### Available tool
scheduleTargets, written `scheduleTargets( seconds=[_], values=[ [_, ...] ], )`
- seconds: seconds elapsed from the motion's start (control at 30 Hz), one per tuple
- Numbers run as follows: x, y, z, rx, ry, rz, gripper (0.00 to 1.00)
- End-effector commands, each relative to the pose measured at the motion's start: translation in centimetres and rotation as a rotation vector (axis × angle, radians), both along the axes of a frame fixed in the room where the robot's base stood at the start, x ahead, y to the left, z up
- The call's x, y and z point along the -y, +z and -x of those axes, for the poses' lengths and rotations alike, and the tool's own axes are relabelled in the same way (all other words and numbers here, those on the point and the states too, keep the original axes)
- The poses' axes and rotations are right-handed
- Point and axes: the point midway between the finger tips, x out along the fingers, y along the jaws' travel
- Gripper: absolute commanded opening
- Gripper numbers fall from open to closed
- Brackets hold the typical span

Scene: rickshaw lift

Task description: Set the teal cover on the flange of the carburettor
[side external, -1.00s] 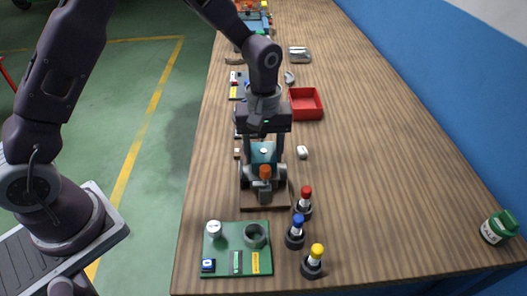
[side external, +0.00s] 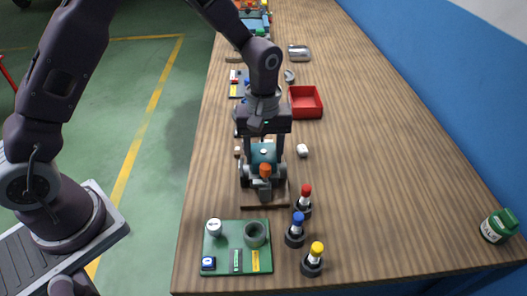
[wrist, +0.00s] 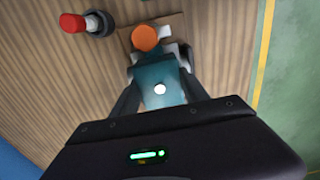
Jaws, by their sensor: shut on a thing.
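The teal cover (side external: 263,155) is held between the two fingers of my gripper (side external: 263,172), over the carburettor. In the wrist view the teal cover (wrist: 160,85) lies between the dark fingers, with a white spot on its top. The carburettor (side external: 265,187) stands on a brown board (side external: 264,202) and shows an orange knob (side external: 265,170) at its front. The orange knob also shows in the wrist view (wrist: 145,38). The flange is hidden under the cover and fingers, so I cannot tell whether the cover touches it.
Bottles with red (side external: 306,190), blue (side external: 298,218) and yellow (side external: 317,248) caps stand right of the board. A green tray (side external: 222,240) with small parts lies in front. A red bin (side external: 305,102) stands behind. The table's right side is mostly clear, with a green-lidded jar (side external: 499,226).

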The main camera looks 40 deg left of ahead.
Motion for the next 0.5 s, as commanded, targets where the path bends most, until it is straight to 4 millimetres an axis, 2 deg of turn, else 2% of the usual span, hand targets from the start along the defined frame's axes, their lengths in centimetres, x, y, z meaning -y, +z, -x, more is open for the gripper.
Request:
scheduleTargets(
  seconds=[0.27,0.3,0.4,0.5],
  values=[
    [-0.01,-0.02,-0.01,0.000,-0.001,0.000,0.10],
    [-0.01,-0.01,-0.01,0.000,-0.001,0.000,0.58],
    [-0.01,-0.01,-0.01,0.000,-0.001,0.000,0.78],
    [-0.01,-0.02,-0.01,0.000,-0.001,0.000,0.78]
  ],
)
